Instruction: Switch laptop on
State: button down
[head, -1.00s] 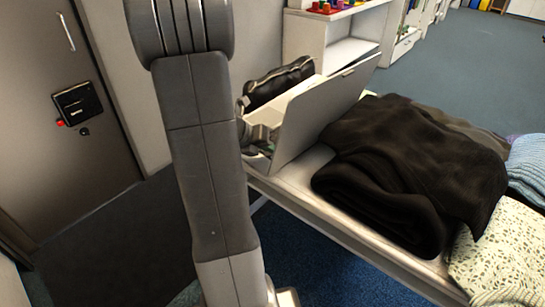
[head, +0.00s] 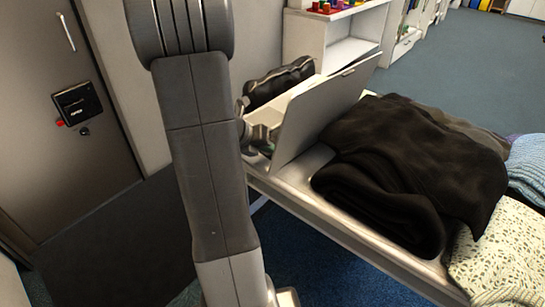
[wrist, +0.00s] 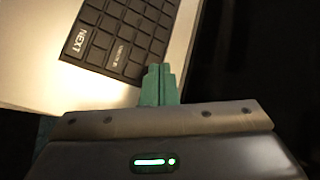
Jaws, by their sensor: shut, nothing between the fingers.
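The laptop stands open on the bench, and the back of its raised lid (head: 318,112) faces the head camera. In the wrist view the pale laptop body (wrist: 35,60) and its dark keyboard (wrist: 125,38) fill the upper left. One large key reads "NEXT". My gripper (wrist: 158,72) is shut and empty, its green fingertips together at the lower edge of the keyboard. I cannot tell whether the tips touch it. In the head view my gripper is mostly hidden behind the lid and my arm. The laptop's screen is not visible.
A dark folded blanket (head: 415,165) lies on the bench right of the laptop, with a spotted cloth (head: 500,255) nearer. A black bag (head: 280,80) is behind the laptop. A white shelf (head: 350,50) stands beyond. Open floor (head: 465,60) lies at upper right.

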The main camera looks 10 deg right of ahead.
jog(key=shift+f, duration=0.4)
jog(key=shift+f+b, duration=0.35)
dwell(0.4)
jog(key=shift+r, duration=0.15)
jog(key=shift+r+p, duration=0.7)
jog(key=shift+p, duration=0.2)
notch_tip(320, 180, up, 5)
jog(key=p, duration=0.5)
jog(key=shift+d+f, duration=0.1)
jog(key=shift+d, duration=0.05)
dwell(0.6)
